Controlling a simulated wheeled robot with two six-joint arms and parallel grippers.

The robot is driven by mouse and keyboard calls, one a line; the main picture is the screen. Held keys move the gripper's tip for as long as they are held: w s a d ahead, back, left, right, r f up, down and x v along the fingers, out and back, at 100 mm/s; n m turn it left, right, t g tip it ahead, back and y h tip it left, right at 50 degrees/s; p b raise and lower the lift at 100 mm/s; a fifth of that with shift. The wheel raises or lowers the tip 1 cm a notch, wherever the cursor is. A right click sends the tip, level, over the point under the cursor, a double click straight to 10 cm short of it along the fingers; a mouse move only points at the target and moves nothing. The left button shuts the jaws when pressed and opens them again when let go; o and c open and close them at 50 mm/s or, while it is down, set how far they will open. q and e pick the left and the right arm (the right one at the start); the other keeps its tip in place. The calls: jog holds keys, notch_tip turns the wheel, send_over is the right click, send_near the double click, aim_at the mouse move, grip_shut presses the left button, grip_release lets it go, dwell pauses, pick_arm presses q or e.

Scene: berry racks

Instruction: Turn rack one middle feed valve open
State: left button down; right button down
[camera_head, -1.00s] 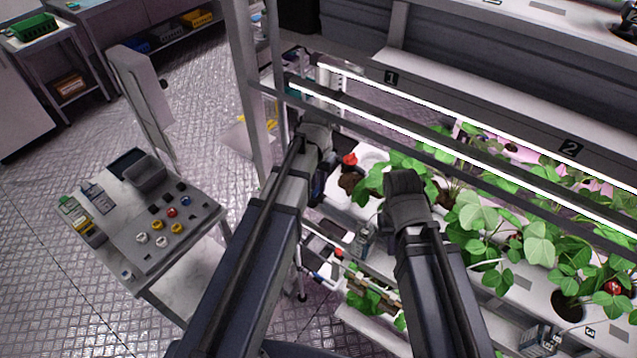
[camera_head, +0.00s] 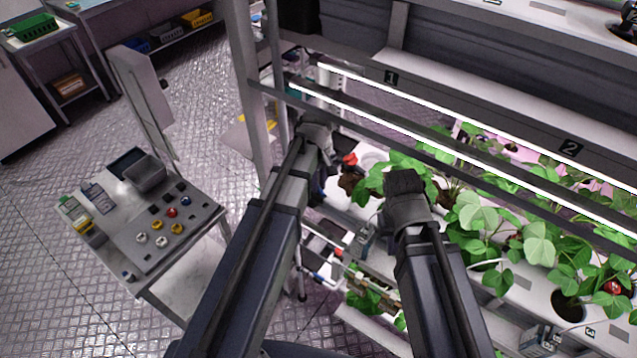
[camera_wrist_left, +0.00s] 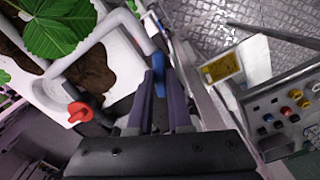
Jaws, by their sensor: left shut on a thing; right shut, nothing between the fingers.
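A blue valve handle (camera_wrist_left: 158,68) shows in the left wrist view beside grey pipe at the end of the white trough. My left gripper (camera_wrist_left: 162,88) is shut on it, one dark finger on each side. The valve body is mostly hidden.
A rack post (camera_head: 250,90) and lit lamp bars (camera_head: 420,132) stand close to my arms. Strawberry plants (camera_head: 540,245) fill the trough to the right. A panel table (camera_head: 175,285) with coloured knobs stands at the left. The floor between table and rack is mostly free.

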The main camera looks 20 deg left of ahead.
pick_arm(q)
jog(key=n, duration=0.5)
jog(key=shift+n, duration=0.3)
dwell(0.5)
jog(key=c, duration=0.8)
grip_release()
jog(key=shift+c, duration=0.2)
notch_tip(320, 180, up, 8)
jog(key=p, duration=0.8)
jog(key=shift+s+f, duration=0.15)
jog(key=shift+f, duration=0.05)
